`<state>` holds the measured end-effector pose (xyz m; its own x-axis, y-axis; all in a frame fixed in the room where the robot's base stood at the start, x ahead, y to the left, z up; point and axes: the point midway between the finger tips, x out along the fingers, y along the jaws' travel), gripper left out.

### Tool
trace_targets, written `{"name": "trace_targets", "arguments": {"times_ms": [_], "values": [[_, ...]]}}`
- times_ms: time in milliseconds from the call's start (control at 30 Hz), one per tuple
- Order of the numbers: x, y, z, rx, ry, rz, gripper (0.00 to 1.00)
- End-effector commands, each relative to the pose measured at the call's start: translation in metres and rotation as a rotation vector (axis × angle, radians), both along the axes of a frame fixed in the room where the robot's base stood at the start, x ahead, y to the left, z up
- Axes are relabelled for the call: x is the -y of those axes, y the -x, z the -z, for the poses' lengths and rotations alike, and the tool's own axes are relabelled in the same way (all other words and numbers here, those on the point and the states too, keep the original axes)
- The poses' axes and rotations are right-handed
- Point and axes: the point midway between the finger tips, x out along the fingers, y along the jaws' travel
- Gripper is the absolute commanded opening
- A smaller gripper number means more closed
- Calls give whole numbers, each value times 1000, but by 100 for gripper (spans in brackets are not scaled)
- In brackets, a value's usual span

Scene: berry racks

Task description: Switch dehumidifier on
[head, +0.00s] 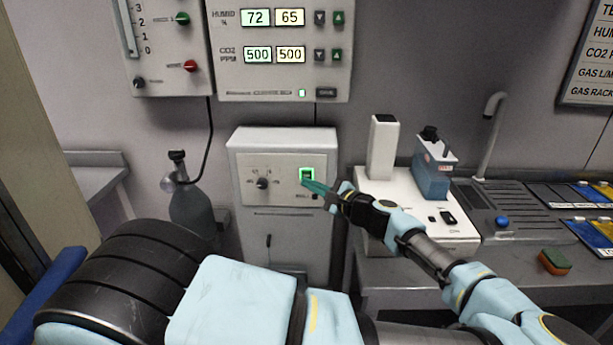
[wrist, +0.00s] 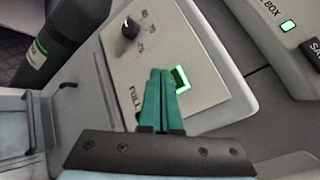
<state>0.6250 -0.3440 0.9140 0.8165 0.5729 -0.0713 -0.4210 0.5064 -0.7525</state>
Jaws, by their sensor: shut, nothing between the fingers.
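The dehumidifier (head: 284,225) is a pale grey cabinet against the wall, with a panel holding a black knob (head: 262,183) on the left and a green-lit switch (head: 307,174) on the right. My gripper (head: 306,184) is shut and empty, its green fingertips at the lower edge of the switch. In the wrist view the fingers (wrist: 160,75) point at the panel and hide the left part of the glowing switch (wrist: 181,79). I cannot tell whether the tips touch it.
A wall controller (head: 284,84) showing 72 and 65 for humidity hangs above. A grey gas bottle (head: 195,205) stands left of the cabinet. On the right, a bench holds a white device (head: 375,205), a sink drainer and a sponge (head: 554,262).

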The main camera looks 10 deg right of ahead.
Motion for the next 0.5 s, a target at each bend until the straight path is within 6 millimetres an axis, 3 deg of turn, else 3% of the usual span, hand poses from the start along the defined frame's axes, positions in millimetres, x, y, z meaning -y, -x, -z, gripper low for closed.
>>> {"name": "trace_targets", "arguments": {"times_ms": [267,500], "values": [[0,2,0,-1,0,1,0],[-3,23,-1,-1,0,2,0]]}}
